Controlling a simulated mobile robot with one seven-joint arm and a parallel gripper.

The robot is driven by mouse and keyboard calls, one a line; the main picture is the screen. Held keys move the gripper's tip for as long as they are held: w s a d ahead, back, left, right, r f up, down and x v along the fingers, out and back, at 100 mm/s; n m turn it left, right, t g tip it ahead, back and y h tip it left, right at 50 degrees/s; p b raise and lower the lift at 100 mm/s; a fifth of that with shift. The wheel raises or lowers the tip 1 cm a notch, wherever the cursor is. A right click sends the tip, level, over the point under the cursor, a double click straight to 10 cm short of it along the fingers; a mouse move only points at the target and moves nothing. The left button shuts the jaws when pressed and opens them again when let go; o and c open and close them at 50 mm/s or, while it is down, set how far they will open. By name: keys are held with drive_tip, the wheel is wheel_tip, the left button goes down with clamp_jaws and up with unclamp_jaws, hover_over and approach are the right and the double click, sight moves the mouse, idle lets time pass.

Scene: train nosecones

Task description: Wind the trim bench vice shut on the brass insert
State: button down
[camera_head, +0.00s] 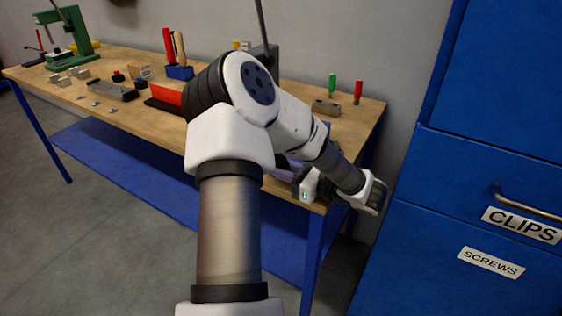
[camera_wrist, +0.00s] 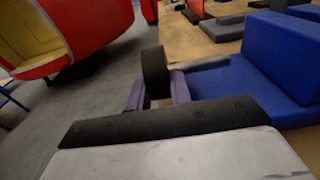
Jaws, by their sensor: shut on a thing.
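My gripper (camera_wrist: 158,92) shows in the wrist view with its two purple fingers on either side of a black knob-like part (camera_wrist: 154,66), shut on it. This looks like the end of the vice's handle. The blue body of the bench vice (camera_wrist: 275,55) is just to the right of the fingers. In the head view my gripper (camera_head: 288,168) is at the bench's front right corner, and my arm hides most of the vice. I cannot make out the brass insert or how far the vice jaws stand apart.
The wooden bench (camera_head: 130,112) holds a green press (camera_head: 75,40), a red bin (camera_head: 168,94) and several small parts. Blue drawers (camera_head: 480,200) stand close on the right. A red shell with yellow lining (camera_wrist: 90,35) shows at left in the wrist view, with open grey floor below.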

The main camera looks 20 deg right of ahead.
idle(0.4)
drive_tip(key=c, duration=1.3)
unclamp_jaws()
drive_tip(key=shift+s+d+r+p, duration=0.1)
drive_tip(key=shift+s+d+p, duration=0.2)
drive_tip(key=shift+s, duration=0.05)
drive_tip(key=p+v, duration=0.3)
drive_tip(key=v, duration=0.8)
drive_tip(key=shift+s+d, duration=0.15)
drive_tip(key=shift+s, duration=0.05)
drive_tip(key=shift+s+d, duration=0.4)
drive_tip(key=shift+s, duration=0.15)
